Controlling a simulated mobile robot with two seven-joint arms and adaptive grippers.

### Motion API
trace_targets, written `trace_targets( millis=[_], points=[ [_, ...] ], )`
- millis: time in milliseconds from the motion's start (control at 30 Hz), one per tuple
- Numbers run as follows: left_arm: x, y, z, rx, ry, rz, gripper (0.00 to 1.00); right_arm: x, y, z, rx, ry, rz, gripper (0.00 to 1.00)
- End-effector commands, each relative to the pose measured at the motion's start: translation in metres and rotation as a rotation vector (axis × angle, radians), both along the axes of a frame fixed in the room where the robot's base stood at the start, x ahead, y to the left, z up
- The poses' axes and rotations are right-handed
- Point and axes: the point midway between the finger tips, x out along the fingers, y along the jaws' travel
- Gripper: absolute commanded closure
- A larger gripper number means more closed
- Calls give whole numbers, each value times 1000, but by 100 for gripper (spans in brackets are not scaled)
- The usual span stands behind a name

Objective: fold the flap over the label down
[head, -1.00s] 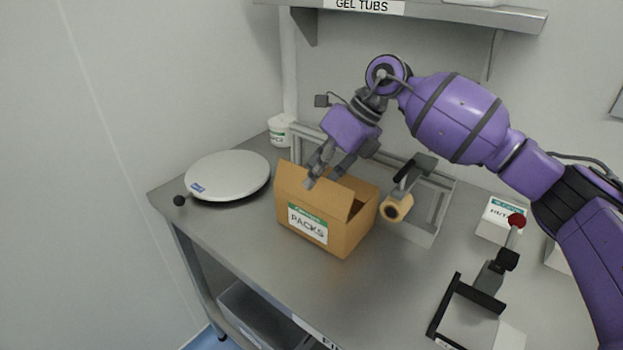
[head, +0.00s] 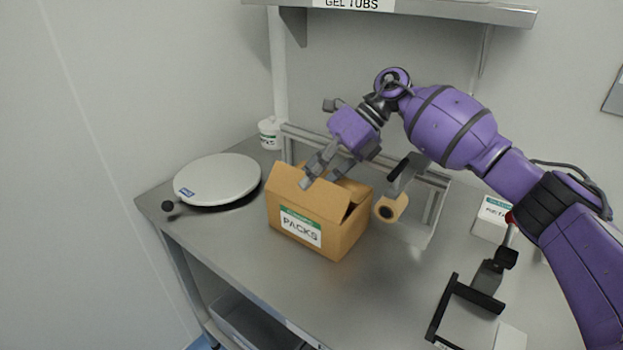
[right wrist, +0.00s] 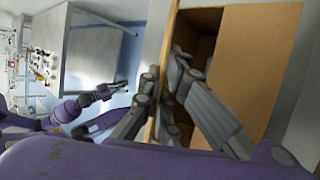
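The brown cardboard box (head: 345,236) stands on the steel bench with its green-and-white PACKS label (head: 300,227) facing front. The flap over the label (head: 285,182) stands raised from the box's front edge. My right gripper (head: 318,178) is at the top edge of this flap, its fingers apart. In the right wrist view, its fingers (right wrist: 170,95) lie on either side of a cardboard edge, one over the dark box opening. Contact with the flap is unclear. My left gripper (right wrist: 118,88) shows small in the right wrist view; its finger state is unclear.
A tape roll on a dispenser (head: 390,209) stands close right of the box. A round white scale plate (head: 218,180) is at the left. A white carton (head: 490,220) and a black-framed device with a lever (head: 462,305) are at the right. Bare bench lies before the box.

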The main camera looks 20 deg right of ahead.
Motion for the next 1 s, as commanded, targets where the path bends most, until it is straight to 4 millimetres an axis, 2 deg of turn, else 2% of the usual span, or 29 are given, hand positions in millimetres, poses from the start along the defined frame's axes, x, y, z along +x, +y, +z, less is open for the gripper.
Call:
trace_targets(
  millis=[67,100,200,233,500,633,767,1000],
  points=[
    [0,0,0,0,0,0,100,0,0,0,0,0,0,100],
    [0,0,0,-1,0,1,100,0,0,0,0,0,0,92],
    [0,0,0,0,0,1,100,0,0,0,0,0,0,79],
    [0,0,0,0,0,1,100,0,0,0,0,0,0,78],
    [-1,0,1,-1,-1,2,100,0,0,0,-1,0,0,78],
    [-1,0,0,-1,-1,2,100,1,-6,6,-1,-1,-2,78],
    [0,0,0,-1,-1,1,100,3,-21,21,-1,-4,-2,78],
    [0,0,0,-1,-1,1,100,7,-59,57,-1,-2,-4,78]
  ],
)
